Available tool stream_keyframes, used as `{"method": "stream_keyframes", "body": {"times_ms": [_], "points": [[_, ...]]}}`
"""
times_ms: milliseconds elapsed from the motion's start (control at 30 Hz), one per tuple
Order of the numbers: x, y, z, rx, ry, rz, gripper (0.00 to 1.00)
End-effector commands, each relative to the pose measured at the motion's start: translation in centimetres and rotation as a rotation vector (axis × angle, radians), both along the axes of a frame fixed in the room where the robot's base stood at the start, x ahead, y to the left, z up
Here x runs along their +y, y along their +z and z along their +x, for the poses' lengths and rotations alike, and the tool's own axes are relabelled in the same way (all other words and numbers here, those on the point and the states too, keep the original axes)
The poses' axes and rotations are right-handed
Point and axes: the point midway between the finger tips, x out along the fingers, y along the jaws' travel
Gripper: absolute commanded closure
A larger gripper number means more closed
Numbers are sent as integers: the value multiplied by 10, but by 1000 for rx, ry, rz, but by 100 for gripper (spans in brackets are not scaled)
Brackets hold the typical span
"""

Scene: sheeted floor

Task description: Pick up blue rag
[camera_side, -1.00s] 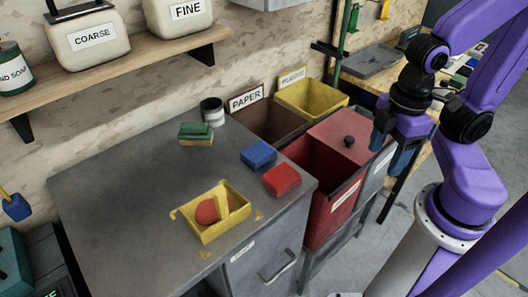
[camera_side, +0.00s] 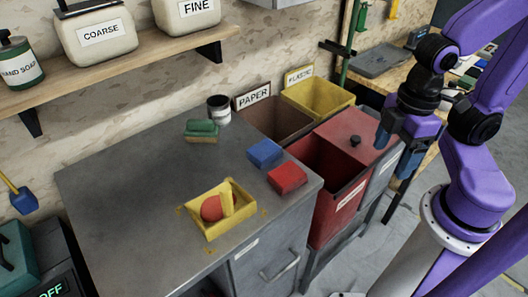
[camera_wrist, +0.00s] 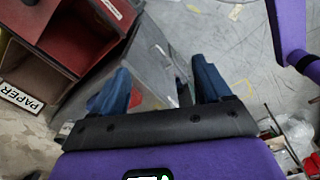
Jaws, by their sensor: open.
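The blue rag (camera_side: 264,153) is a folded block lying on the grey cabinet top, near its right edge. A similar red folded rag (camera_side: 287,178) lies just to its right and nearer the front. My gripper (camera_side: 393,146) is above the right end of the bins, well to the right of the blue rag and apart from it. In the wrist view my gripper (camera_wrist: 160,88) shows two blue fingers spread wide with nothing between them. The blue rag cannot be made out in the wrist view.
A shelf (camera_side: 130,75) overhangs the back left.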

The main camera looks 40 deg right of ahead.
Motion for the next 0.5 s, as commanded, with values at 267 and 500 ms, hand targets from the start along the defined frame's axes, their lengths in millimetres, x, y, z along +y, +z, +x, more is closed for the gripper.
{"method": "stream_keyframes", "body": {"times_ms": [267,500], "points": [[0,0,0,0,0,0,4],[14,-1,47,-125,-38,41,4]]}}
